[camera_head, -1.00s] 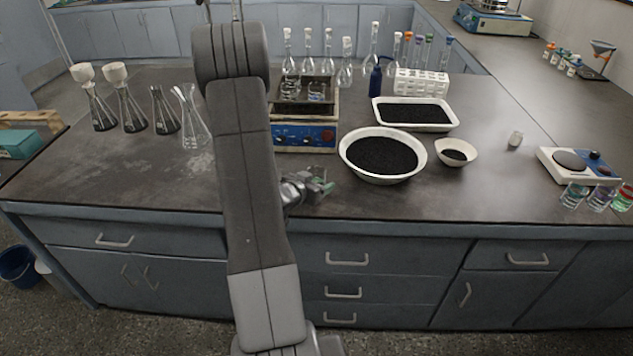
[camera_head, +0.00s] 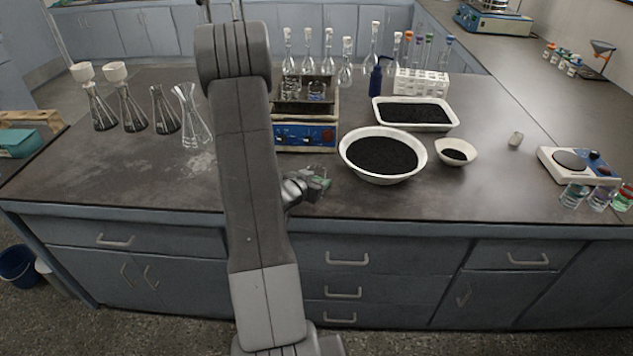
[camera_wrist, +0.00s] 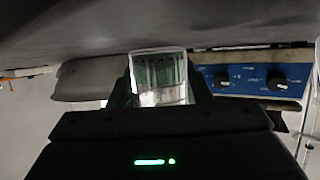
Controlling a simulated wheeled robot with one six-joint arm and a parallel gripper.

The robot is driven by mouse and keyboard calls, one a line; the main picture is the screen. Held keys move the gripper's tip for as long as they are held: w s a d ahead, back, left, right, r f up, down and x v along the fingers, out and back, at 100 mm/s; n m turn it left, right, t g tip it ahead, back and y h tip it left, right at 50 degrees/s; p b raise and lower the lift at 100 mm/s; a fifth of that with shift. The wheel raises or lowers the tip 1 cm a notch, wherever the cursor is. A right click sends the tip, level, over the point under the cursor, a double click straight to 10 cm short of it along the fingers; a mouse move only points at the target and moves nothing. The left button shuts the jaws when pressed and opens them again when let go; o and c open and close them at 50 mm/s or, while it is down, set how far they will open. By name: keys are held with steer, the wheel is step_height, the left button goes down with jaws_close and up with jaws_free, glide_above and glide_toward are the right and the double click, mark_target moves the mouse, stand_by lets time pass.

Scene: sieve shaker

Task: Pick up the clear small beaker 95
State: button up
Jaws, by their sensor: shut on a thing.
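The clear small beaker (camera_wrist: 158,72) is between the two fingers of my gripper (camera_wrist: 160,92) in the wrist view, with a finger against each side. My gripper is shut on it. In the head view my gripper (camera_head: 318,178) is low over the front of the bench, in front of the blue-panelled device and left of the round white basin. The beaker is too small and covered there to make out clearly. Whether its base touches the bench cannot be told.
The blue-panelled device (camera_head: 305,136) carries clear beakers on its top. The round basin (camera_head: 347,160) of black grains is close on the right. Several flasks, including a clear one (camera_head: 190,115), stand to the left. The bench front right of my gripper is clear.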

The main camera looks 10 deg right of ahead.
step_height(320, 180, up, 15)
steer(key=p, duration=0.7)
stand_by(0.5)
steer(key=shift+f, duration=0.15)
